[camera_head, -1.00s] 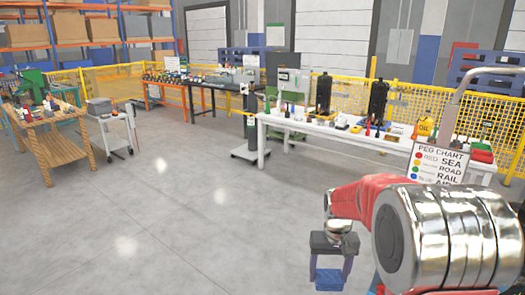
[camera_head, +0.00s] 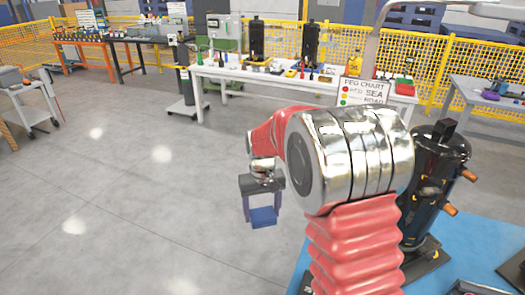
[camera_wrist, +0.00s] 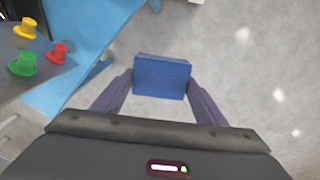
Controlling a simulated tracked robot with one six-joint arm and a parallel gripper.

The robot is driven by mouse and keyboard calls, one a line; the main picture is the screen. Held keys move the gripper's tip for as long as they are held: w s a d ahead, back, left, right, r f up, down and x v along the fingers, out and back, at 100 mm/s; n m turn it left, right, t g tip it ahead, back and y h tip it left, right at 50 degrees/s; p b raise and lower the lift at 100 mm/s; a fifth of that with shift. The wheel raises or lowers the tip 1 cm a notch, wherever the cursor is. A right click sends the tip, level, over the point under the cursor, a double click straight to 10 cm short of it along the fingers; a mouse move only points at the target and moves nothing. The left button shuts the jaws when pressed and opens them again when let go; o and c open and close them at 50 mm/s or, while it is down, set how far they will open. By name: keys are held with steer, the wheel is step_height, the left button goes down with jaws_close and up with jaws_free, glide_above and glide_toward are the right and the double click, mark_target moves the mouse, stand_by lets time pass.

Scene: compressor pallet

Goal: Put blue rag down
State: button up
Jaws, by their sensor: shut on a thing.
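The blue rag (camera_head: 263,217) shows as a flat, folded blue block in the head view. It also shows in the wrist view (camera_wrist: 161,77), between the two purple fingers. My gripper (camera_head: 262,212) is shut on the rag and holds it in the air over the bare grey floor. In the wrist view my gripper (camera_wrist: 160,88) has one finger against each side of the rag. Nothing lies directly under the rag in that view except floor.
A blue-topped surface (camera_head: 467,262) carries a black compressor (camera_head: 432,180) at the right. The wrist view shows yellow, green (camera_wrist: 22,64) and red pegs on a grey plate at left. A white table (camera_head: 285,80) with several items stands behind a peg chart sign (camera_head: 363,91).

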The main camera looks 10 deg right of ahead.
steer(key=shift+d, duration=0.1)
steer(key=shift+d, duration=0.4)
steer(key=s+d+f+m, duration=0.3)
steer(key=s+d, duration=0.2)
steer(key=d, duration=0.5)
steer(key=s+d+f+m, duration=0.4)
steer(key=s+d, duration=0.2)
steer(key=d, duration=0.4)
steer(key=shift+d+f, duration=0.3)
steer(key=shift+d, duration=0.1)
steer(key=shift+f, duration=3.15)
steer(key=shift+f, duration=1.85)
